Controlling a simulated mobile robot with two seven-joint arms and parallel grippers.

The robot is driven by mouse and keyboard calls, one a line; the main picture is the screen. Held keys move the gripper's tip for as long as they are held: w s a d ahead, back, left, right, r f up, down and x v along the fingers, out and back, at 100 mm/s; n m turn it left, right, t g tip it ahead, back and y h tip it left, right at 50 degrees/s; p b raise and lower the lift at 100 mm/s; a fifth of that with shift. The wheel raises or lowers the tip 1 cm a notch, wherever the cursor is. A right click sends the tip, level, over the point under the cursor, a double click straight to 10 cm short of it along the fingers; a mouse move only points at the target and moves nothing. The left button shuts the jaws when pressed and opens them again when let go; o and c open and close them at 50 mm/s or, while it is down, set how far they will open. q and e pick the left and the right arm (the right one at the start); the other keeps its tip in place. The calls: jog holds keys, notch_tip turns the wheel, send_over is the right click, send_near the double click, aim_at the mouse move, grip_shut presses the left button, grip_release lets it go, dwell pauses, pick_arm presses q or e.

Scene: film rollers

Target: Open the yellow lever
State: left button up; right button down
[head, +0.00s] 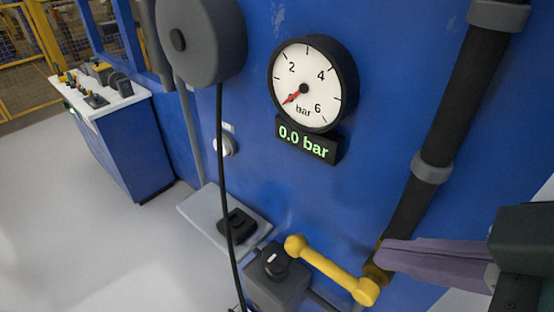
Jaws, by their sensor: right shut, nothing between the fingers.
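The yellow lever (330,268) is a bar with a round knob at each end, low in front of the blue panel. It slopes down from its left knob to its right knob. My right gripper (384,252) comes in from the right with its purple-grey fingers together and empty. The fingertips are just above and right of the lever's right end, near a brass-coloured fitting (375,273). I cannot tell whether they touch it. My left gripper is out of view.
A round gauge (304,88) on the blue panel (280,190) points near zero, above a display (308,140) reading 0.0 bar. A dark pipe (458,95) runs down the right. A black cable (222,170) hangs left of the lever. A control desk (125,140) stands at left by open floor.

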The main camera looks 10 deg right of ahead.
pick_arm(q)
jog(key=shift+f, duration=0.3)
pick_arm(e)
jog(key=shift+w+f, duration=0.15)
jog(key=shift+w, duration=0.1)
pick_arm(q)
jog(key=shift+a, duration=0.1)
pick_arm(e)
jog(key=shift+a, duration=0.1)
send_over(311, 252)
jog(key=s, duration=0.3)
notch_tip(311, 252, down, 7)
jog(key=f, duration=0.1)
jog(key=d+f, duration=0.1)
jog(key=f, duration=0.1)
jog(key=shift+d, duration=0.1)
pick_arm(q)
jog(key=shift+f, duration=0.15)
pick_arm(e)
jog(key=shift+w+d+f, duration=0.1)
jog(key=shift+w+f, duration=0.05)
jog(key=shift+f, duration=0.35)
